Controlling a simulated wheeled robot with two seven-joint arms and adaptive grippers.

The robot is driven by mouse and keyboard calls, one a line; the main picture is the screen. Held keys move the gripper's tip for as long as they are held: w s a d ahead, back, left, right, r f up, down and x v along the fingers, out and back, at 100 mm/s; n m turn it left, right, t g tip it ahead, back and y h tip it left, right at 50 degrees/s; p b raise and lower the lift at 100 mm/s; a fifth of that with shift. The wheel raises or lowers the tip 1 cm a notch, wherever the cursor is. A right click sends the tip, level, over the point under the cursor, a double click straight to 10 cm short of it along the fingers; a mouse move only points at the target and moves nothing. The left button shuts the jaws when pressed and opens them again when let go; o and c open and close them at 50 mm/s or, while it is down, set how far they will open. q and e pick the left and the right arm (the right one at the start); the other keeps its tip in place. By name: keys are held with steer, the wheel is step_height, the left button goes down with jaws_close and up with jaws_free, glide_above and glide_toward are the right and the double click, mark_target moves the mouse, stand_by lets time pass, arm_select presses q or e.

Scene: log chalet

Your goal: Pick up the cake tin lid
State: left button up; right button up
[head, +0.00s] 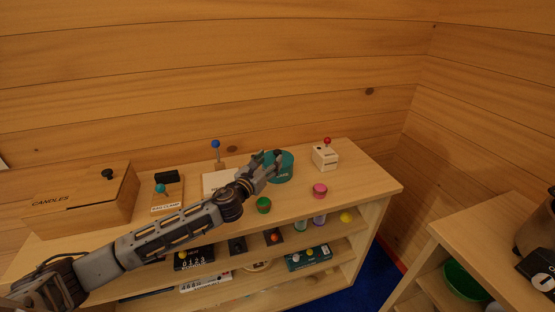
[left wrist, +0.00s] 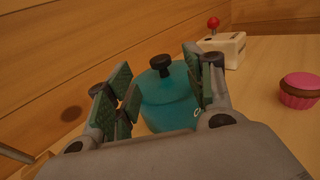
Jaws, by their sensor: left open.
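The cake tin is a teal round tin (head: 283,174) on the shelf top, toward its right part. Its teal lid (left wrist: 163,83) has a dark knob (left wrist: 160,64) on top, seen in the left wrist view. My left gripper (head: 266,160) is open at the tin. In the left wrist view the gripper's green-padded fingers (left wrist: 163,92) are on either side of the tin and lid, with the knob between and beyond them. I cannot tell whether the pads touch the lid. My right gripper is not in view.
A white box with a red knob (head: 325,155) stands right of the tin. A pink cupcake (head: 320,191) and a green one (head: 264,205) sit near the front edge. A wooden candles box (head: 84,195) is at left. The log wall is close behind.

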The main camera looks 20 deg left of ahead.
mark_target(275, 154)
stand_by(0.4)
arm_select(q)
steer(key=shift+w+d, duration=0.15)
steer(key=shift+w, duration=0.75)
steer(key=shift+w+d, duration=0.2)
steer(key=shift+w, duration=0.75)
steer(key=shift+w+d, duration=0.15)
steer(key=shift+w, duration=0.75)
steer(key=c, duration=1.2)
